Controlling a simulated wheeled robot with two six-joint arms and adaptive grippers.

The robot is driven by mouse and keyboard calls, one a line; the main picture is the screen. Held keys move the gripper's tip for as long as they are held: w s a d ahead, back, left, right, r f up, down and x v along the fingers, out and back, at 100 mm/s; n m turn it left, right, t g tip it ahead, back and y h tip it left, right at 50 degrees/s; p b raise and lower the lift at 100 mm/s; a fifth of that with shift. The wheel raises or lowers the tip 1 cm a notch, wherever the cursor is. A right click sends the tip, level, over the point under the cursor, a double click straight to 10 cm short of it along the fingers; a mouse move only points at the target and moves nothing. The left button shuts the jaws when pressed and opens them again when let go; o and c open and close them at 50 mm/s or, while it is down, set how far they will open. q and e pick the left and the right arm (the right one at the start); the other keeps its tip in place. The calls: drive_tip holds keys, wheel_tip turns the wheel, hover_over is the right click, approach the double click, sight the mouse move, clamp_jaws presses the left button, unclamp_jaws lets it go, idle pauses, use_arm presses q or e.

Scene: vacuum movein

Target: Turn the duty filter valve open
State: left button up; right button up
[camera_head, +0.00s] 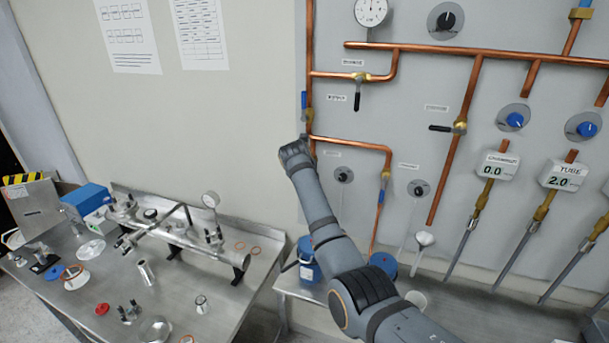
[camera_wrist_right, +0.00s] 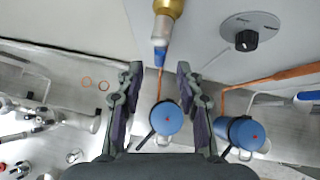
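Several lever valves sit on the copper pipes of the grey wall panel; their labels are too small to read, so I cannot tell which is the duty filter valve. A blue-handled valve (camera_head: 304,105) is on the left vertical pipe, its handle along the pipe. My right arm reaches up to just below it; the fingers are hidden in the head view. In the right wrist view my right gripper (camera_wrist_right: 159,90) is open and empty. A blue handle with a brass body (camera_wrist_right: 161,55) shows beyond and between its fingers. My left gripper is not in view.
Another blue-handled valve (camera_head: 383,188) is on a lower pipe to the right. Black-handled valves (camera_head: 358,95) and a black knob (camera_wrist_right: 246,40) are nearby. Blue-topped containers (camera_wrist_right: 166,118) stand below. A steel bench (camera_head: 75,290) with vacuum parts is at left.

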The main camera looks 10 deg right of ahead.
drive_tip(key=v, duration=0.6)
drive_tip(key=shift+s, duration=0.15)
